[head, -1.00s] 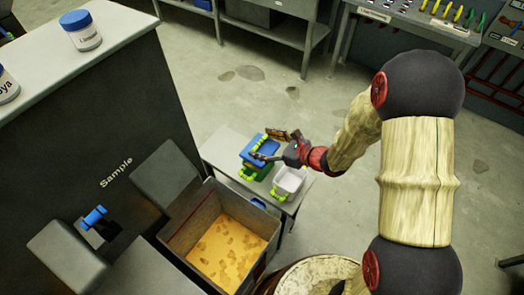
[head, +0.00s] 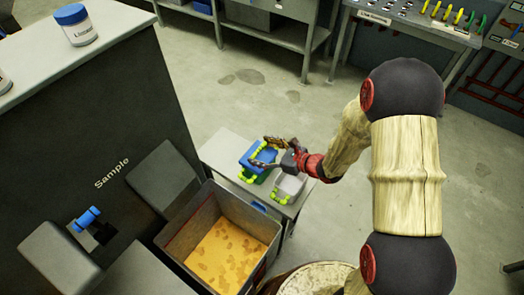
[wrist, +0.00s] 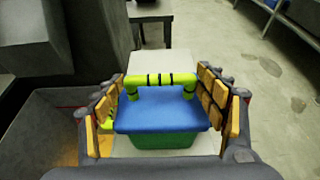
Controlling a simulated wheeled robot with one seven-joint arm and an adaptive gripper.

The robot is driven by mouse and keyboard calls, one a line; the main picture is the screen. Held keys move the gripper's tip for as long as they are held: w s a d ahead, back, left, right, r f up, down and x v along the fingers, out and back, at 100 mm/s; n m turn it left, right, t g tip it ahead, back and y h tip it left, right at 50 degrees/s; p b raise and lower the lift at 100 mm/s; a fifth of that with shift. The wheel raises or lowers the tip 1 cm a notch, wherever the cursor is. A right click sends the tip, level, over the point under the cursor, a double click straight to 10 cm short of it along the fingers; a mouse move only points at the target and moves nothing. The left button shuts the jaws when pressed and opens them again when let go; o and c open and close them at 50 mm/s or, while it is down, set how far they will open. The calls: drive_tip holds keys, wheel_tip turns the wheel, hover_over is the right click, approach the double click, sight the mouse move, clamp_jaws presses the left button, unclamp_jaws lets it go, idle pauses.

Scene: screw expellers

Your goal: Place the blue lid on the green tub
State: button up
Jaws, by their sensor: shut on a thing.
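The blue lid (wrist: 162,116) has a yellow-green handle with dark bands on its far side. My gripper (wrist: 161,84) has its wood-padded fingers on both sides of the lid, shut on it. The green tub (wrist: 165,139) shows directly below the lid's near edge. The lid looks roughly level over the tub, but I cannot tell whether it rests on it. In the head view my gripper (head: 270,152) reaches in from the right and partly covers the lid (head: 256,153). The green tub (head: 252,178) is mostly hidden under it.
A small pale table (head: 222,150) carries the tub. A whitish tub (head: 290,187) with yellow-green handles stands just right of it. A grey bin (head: 187,241) with yellow contents is close in front. A dark machine marked Sample (head: 112,172) stands left. Open floor lies right.

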drive_tip(key=shift+f, duration=0.2)
drive_tip(key=o, duration=1.1)
drive_tip(key=shift+o, duration=0.5)
drive_tip(key=shift+r, duration=0.15)
